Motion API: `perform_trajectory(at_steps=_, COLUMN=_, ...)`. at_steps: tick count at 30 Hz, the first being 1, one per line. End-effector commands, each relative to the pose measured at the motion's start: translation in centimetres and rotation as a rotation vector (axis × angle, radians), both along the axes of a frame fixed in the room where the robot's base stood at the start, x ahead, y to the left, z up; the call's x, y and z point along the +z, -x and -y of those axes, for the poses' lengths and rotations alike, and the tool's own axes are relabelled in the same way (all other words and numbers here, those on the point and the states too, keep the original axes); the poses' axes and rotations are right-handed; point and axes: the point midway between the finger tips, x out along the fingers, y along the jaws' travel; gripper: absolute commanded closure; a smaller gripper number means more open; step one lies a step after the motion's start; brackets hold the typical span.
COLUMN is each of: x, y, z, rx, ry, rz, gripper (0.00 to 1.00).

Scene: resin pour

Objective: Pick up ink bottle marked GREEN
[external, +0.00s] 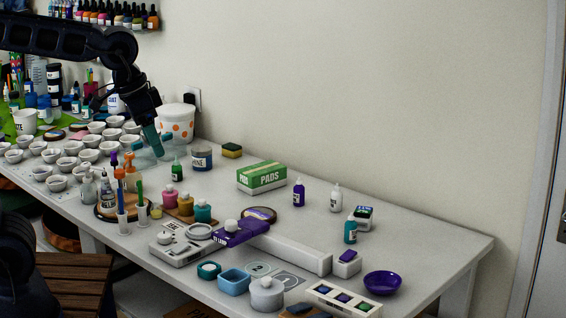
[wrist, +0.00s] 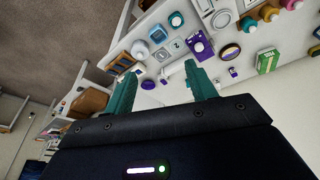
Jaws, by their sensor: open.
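A small green bottle (external: 178,170) with a dark cap and a pale label stands upright on the white table in the external view. Its label is too small to read. My gripper (external: 152,143) is in the air, up and to the left of this bottle and apart from it. Its teal fingers also show in the wrist view (wrist: 161,82), spread apart with nothing between them. In the wrist view, a small green shape at the far right edge may be the same bottle, but I cannot tell.
A labelled jar (external: 202,158) stands right of the green bottle, with a white orange-dotted pot (external: 175,123) behind. Pink (external: 170,195) and teal (external: 203,211) jars stand in front. A green PADS box (external: 262,177) and purple (external: 299,192), white (external: 336,197) and teal (external: 351,230) bottles stand further right.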

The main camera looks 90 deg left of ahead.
Motion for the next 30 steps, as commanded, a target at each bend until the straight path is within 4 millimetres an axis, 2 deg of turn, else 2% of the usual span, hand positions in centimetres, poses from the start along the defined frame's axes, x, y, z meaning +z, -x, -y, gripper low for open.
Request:
perform_trajectory(at_steps=1, x=0.1, y=-1.2, z=-1.5, rx=0.038, ry=0.006, rz=-0.012, gripper=0.44)
perform_trajectory(at_steps=6, x=0.2, y=-4.4, z=-6.5, rx=0.155, ry=0.025, rz=-0.040, gripper=0.44)
perform_trajectory(at_steps=11, x=-0.3, y=-7.0, z=-11.9, rx=0.264, ry=0.044, rz=-0.065, gripper=0.44)
perform_trajectory(at_steps=15, x=-1.1, y=-8.6, z=-17.1, rx=0.362, ry=0.061, rz=-0.085, gripper=0.44)
perform_trajectory(at_steps=23, x=-3.7, y=-10.3, z=-27.6, rx=0.541, ry=0.096, rz=-0.123, gripper=0.44)
perform_trajectory(at_steps=30, x=-7.4, y=-9.7, z=-37.8, rx=0.706, ry=0.131, rz=-0.154, gripper=0.44)
